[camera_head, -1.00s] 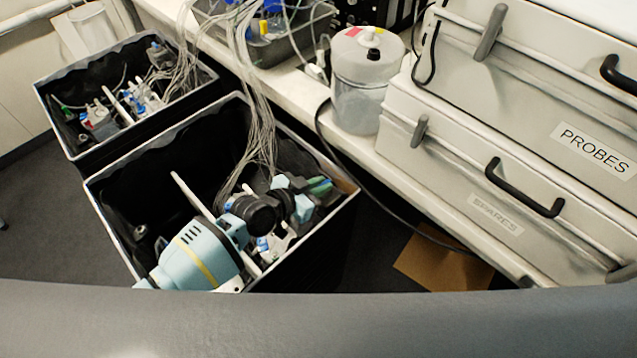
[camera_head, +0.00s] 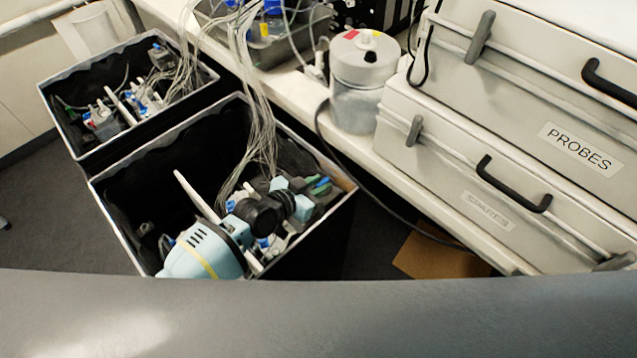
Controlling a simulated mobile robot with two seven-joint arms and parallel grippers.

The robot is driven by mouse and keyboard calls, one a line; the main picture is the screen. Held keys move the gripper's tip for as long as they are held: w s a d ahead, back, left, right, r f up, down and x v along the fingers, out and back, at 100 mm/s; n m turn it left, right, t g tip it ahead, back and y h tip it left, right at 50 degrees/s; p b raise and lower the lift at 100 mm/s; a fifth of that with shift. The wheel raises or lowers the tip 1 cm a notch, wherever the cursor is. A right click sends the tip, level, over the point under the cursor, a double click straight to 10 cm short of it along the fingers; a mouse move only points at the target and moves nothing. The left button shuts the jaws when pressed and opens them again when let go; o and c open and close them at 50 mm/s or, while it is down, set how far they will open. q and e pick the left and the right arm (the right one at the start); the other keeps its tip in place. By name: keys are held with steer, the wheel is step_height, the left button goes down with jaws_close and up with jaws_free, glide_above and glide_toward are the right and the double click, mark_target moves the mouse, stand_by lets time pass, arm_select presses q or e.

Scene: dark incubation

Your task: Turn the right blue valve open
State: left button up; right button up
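My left arm, light blue with a yellow band and black joints, reaches into the near black-lined box (camera_head: 112,215). My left gripper (camera_head: 295,194) is at its far end, low among the fittings on the right side of the box. Light blue parts show there; finger spacing is unclear. Small blue fittings show beside it, one at the box's right side (camera_head: 322,182) and one below the wrist (camera_head: 262,243). I cannot tell which is the right blue valve, or whether the gripper touches it. My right gripper is not in view.
A second box (camera_head: 52,117) with fittings stands behind at left. Thin grey tubes (camera_head: 262,120) run from both boxes up to a grey tray (camera_head: 283,50). A lidded jar (camera_head: 355,105) and stacked cases (camera_head: 520,130) stand on the bench at right.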

arm_select(q)
steer(key=v, duration=0.7)
steer(key=shift+p, duration=0.45)
steer(key=shift+s+a, duration=0.1)
